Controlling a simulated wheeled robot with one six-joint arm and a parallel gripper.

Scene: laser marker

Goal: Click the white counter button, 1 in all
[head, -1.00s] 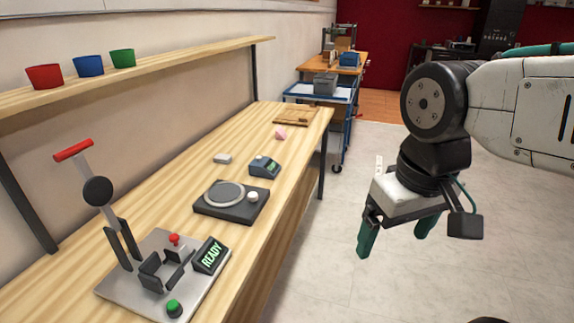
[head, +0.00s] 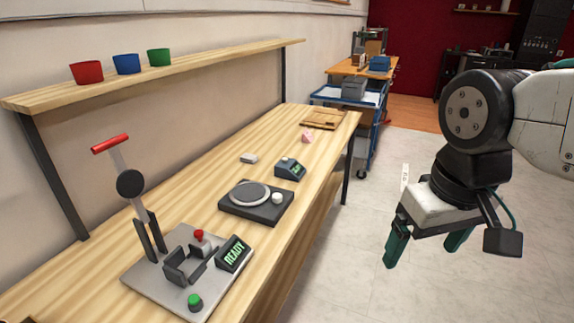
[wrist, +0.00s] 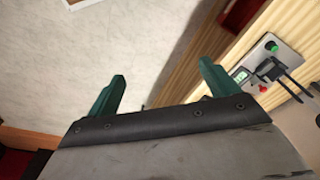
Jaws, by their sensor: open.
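My gripper (head: 424,254) hangs over the floor to the right of the bench, clear of everything. Its two green fingers are apart and empty; they also show in the wrist view (wrist: 163,88). The counter box cannot be made out in the wrist view.
A black unit (head: 243,209) with a round plate and white knob stands nearer on the bench. Nearest is a lever press with a READY display (head: 234,254), a red button and a green button (head: 195,301). A shelf (head: 200,65) holds cups.

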